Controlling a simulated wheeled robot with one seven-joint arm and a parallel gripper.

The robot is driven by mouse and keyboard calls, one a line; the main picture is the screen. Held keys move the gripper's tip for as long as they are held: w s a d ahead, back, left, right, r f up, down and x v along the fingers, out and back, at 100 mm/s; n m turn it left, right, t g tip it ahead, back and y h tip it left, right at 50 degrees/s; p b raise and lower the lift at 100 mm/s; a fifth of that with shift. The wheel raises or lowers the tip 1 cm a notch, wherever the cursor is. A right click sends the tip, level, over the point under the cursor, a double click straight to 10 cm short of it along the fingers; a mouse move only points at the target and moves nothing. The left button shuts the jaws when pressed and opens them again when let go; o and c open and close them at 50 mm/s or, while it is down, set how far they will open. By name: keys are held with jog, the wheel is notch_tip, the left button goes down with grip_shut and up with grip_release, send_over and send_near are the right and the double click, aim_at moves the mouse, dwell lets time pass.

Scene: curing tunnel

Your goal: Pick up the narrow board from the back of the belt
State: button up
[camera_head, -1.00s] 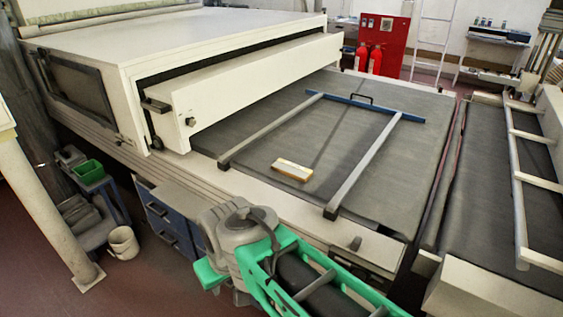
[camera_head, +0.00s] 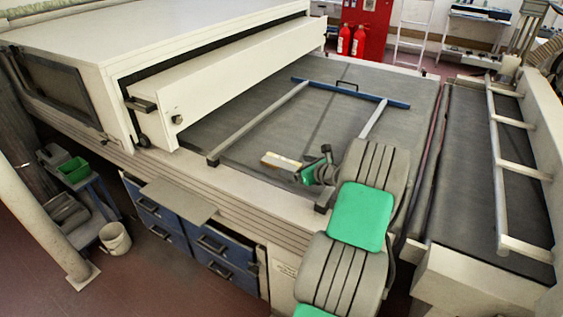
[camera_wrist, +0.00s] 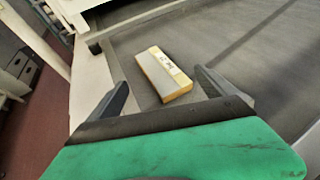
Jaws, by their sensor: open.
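The narrow board (camera_head: 281,161) is a small block with a pale yellowish top and wooden edges. It lies flat on the dark grey belt (camera_head: 225,128), near the belt's front edge. In the wrist view the board (camera_wrist: 163,74) lies ahead of my gripper, between the lines of its fingers, with dark marks on its top. My gripper (camera_wrist: 162,88) is open and empty, its two dark fingers spread wide. In the head view my gripper (camera_head: 314,172) is just right of the board, above the belt. My arm hides part of the belt's right side.
A frame with a blue crossbar (camera_head: 350,92) and two grey side bars spans the belt around the board. The white tunnel housing (camera_head: 215,80) stands to the left. A second belt (camera_head: 470,170) with a railing runs at the right.

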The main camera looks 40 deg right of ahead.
aim_at(283, 163)
jog(key=shift+w+d+f, duration=0.15)
jog(key=shift+w+d, duration=0.05)
jog(key=shift+w, duration=0.15)
jog(key=x, duration=0.2)
jog(key=p+x, duration=0.1)
jog(key=x, duration=0.1)
jog(key=p+x, duration=0.1)
jog(key=x, duration=0.2)
jog(key=shift+a+f, duration=0.1)
jog(key=shift+a, duration=0.25)
jog(key=shift+s+a+f, duration=0.1)
jog(key=shift+s+f, duration=0.05)
jog(key=c, duration=1.6)
